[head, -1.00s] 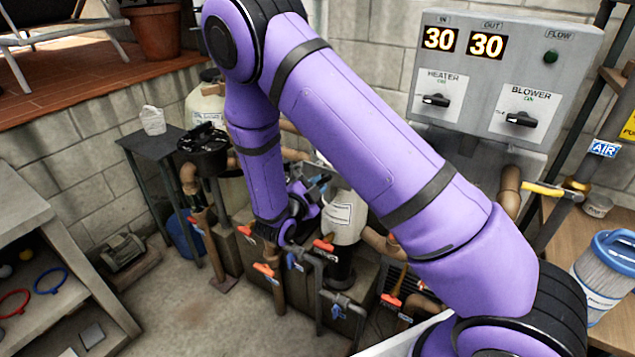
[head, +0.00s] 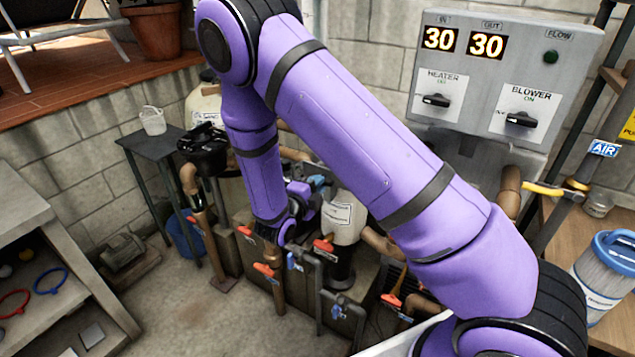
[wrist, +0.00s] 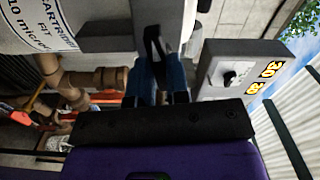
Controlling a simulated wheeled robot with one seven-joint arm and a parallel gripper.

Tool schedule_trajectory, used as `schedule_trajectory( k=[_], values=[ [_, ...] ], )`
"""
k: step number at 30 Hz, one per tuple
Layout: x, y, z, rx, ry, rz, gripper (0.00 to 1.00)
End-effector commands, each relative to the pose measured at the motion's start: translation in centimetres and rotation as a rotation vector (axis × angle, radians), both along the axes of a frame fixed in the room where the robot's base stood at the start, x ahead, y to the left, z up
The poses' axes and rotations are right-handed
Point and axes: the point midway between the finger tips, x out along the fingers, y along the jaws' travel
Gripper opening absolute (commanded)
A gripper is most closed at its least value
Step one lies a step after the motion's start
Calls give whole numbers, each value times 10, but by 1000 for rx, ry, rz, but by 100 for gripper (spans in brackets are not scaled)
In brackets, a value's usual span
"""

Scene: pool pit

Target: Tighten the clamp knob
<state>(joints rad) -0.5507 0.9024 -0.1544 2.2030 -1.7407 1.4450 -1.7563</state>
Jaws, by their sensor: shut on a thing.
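The white cartridge filter housing (head: 346,213) stands among the pipes, and its labelled side fills the top left of the wrist view (wrist: 30,25). A dark grey clamp band (wrist: 105,37) crosses the housing. A black clamp knob (wrist: 154,45) sits at the band's end. My gripper (wrist: 160,68) has its blue fingers shut on the knob. In the head view my gripper (head: 317,182) is small and partly hidden by my purple arm at the top of the housing, and the knob cannot be made out there.
Brown pipes with orange-handled valves (head: 267,269) crowd the space below my gripper. A grey control box (head: 505,75) hangs on the wall to the right. A black pump lid (head: 203,140) stands to the left.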

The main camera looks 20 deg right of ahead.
Motion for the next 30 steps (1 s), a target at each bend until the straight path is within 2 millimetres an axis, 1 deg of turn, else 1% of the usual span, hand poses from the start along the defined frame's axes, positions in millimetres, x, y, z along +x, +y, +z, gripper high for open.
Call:
schedule_trajectory(
  k=[30],
  values=[
    [-1, 0, -1, 678, -928, 0, 0]
  ],
)
